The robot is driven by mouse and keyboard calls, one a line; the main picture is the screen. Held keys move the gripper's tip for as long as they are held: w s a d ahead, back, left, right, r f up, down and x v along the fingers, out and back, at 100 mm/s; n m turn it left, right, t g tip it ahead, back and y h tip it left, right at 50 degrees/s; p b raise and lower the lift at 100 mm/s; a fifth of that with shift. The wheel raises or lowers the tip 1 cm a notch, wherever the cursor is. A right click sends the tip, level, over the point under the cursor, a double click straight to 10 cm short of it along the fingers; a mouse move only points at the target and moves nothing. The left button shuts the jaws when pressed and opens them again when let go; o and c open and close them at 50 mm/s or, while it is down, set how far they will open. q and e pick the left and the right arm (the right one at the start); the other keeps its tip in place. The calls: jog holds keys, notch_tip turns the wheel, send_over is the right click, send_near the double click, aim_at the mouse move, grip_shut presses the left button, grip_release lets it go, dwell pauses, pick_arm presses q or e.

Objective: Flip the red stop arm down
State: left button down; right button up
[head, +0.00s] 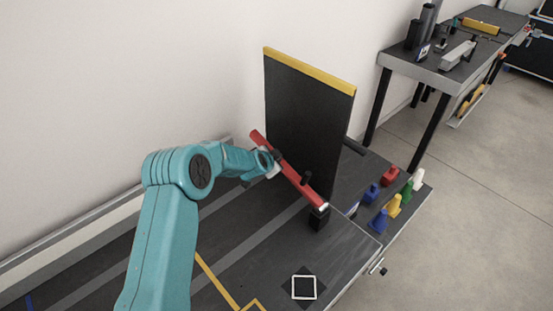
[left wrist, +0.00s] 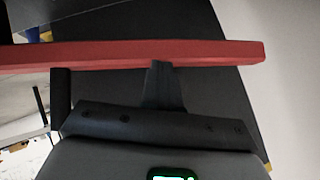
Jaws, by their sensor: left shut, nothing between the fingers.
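The red stop arm (head: 289,168) is a long red bar in front of a black upright panel (head: 308,125) with a yellow top edge. It slants from upper left down to a pale tip at lower right, near a small black block (head: 319,218). My left gripper (head: 276,158) is at the bar's upper half. In the left wrist view the red bar (left wrist: 120,54) runs across the picture, and my left gripper's shut fingers (left wrist: 161,80) reach up to its lower edge. They appear to touch it but do not grip it. My right gripper is not in view.
The panel stands on a dark bench (head: 345,240) with yellow lines and a white square mark (head: 304,287). Several coloured pieces, including a blue one (head: 378,221), stand right of the panel. Another table (head: 440,75) is at the back right. The wall is close on the left.

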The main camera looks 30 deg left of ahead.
pick_arm(q)
notch_tip(320, 180, down, 6)
jog(key=a+b, duration=0.1)
jog(key=b, duration=0.3)
jog(key=shift+w+a+f, duration=0.25)
